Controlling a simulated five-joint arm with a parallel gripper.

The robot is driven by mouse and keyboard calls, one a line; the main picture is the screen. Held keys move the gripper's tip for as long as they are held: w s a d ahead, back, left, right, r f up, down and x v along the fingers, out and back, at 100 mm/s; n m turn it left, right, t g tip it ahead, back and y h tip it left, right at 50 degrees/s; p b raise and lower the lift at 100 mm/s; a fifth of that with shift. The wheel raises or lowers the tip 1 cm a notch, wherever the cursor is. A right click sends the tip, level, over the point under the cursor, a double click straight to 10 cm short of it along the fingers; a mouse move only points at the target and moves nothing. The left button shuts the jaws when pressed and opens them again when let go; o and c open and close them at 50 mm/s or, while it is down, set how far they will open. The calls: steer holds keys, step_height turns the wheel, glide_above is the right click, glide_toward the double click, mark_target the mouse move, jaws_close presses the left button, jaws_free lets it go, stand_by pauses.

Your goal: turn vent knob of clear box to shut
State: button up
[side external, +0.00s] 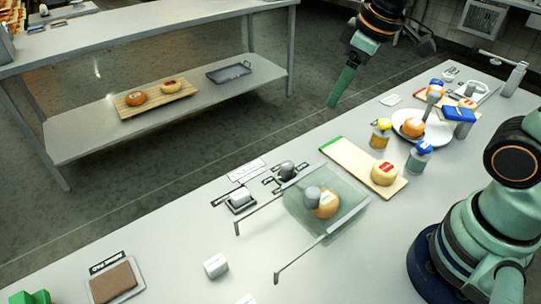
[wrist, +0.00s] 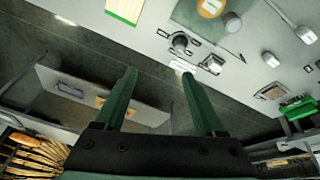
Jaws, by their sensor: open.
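The clear box (side external: 350,213) is a see-through greenish cover on the table, with an orange cheese wheel (side external: 328,205) inside and a grey cylinder (side external: 313,194) at its top. A dark grey knob (side external: 287,170) with small labels around it stands just behind the box; it also shows in the wrist view (wrist: 180,42). I cannot read its labels or tell its setting. My gripper (side external: 333,104) is raised beyond the table's far edge, well away from box and knob. In the wrist view its green fingers (wrist: 158,73) are apart with nothing between them.
A switch-like block (side external: 240,198) stands left of the knob. Two thin metal rails (side external: 300,258) reach out from the box. A board (side external: 345,155) with a yellow cheese, jars (side external: 418,160) and a plate (side external: 400,115) stand right. A low shelf (side external: 90,130) is across the aisle.

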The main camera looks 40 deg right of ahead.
steer(key=w+a+f+n+g, duration=0.2)
steer(key=w+a+f+n, duration=0.1)
steer(key=w+f+n, duration=0.1)
steer(key=n+g, duration=0.2)
steer(key=n, duration=0.2)
glide_toward(287, 164)
steer(key=shift+n, duration=0.3)
step_height(287, 164, down, 10)
steer(key=shift+s+a+f, duration=0.1)
steer(key=shift+f, duration=0.1)
jaws_close()
